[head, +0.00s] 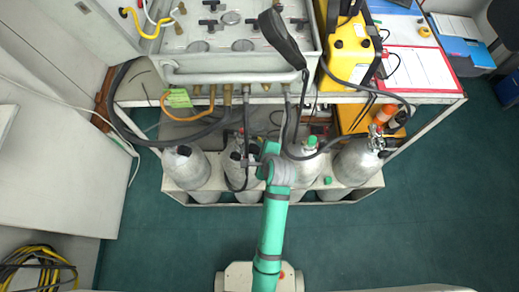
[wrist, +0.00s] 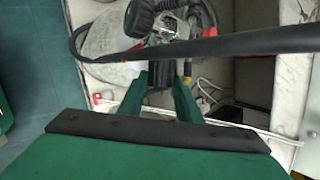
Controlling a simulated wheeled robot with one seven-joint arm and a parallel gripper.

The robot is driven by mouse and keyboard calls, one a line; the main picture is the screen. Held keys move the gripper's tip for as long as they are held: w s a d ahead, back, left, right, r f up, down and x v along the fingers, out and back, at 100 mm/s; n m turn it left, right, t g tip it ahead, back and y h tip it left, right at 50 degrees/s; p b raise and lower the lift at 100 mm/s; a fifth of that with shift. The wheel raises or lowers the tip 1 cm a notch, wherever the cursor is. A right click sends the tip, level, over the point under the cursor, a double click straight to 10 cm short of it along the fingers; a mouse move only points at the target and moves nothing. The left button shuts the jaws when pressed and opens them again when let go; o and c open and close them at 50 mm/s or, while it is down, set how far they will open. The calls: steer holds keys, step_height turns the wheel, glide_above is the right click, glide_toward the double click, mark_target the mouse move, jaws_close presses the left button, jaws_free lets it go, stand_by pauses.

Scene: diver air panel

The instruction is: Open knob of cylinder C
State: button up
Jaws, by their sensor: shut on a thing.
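Several grey gas cylinders stand in a row in a low white rack (head: 205,199). I cannot read letters on them. In the head view my gripper (head: 253,161) reaches left to the valve at the top of the second cylinder from the left (head: 238,172). In the wrist view the two green fingers of my gripper (wrist: 160,86) are on either side of a dark valve part (wrist: 158,97), shut on it. A cylinder's pale rounded top (wrist: 105,40) and a black knob (wrist: 138,18) show beyond the fingers. The exact contact is partly hidden.
A black hose (wrist: 220,46) crosses the wrist view just beyond the fingers. The air panel (head: 235,62) and more hoses are above the cylinders. A yellow case (head: 348,50) stands to the right. Green floor (head: 400,235) is open in front.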

steer(key=t, duration=0.2)
steer(key=n+t, duration=0.1)
steer(key=t, duration=0.1)
steer(key=shift+s+a+f+h, duration=0.1)
steer(key=shift+s+f+h, duration=0.2)
steer(key=shift+s+f, duration=0.05)
steer(key=shift+f+n+t, duration=0.2)
steer(key=shift+n+t, duration=0.2)
steer(key=shift+t, duration=0.9)
steer(key=shift+a+f+n+t, duration=0.15)
steer(key=shift+n+t, duration=0.25)
steer(key=shift+t, duration=0.8)
steer(key=shift+f+n+t, duration=0.15)
steer(key=shift+n+t, duration=0.25)
steer(key=shift+t, duration=0.7)
steer(key=shift+f+n+t, duration=0.15)
steer(key=shift+n+t, duration=0.25)
steer(key=shift+t, duration=0.5)
steer(key=shift+w+f+n+t+y, duration=0.1)
steer(key=shift+f+n+t+y, duration=0.05)
steer(key=shift+n+t+y, duration=0.65)
steer(key=shift+w+f+n+t+y, duration=0.15)
steer(key=shift+n+t+y, duration=0.15)
steer(key=shift+n+t, duration=0.55)
steer(key=shift+t+y, duration=0.3)
steer(key=shift+t, duration=0.25)
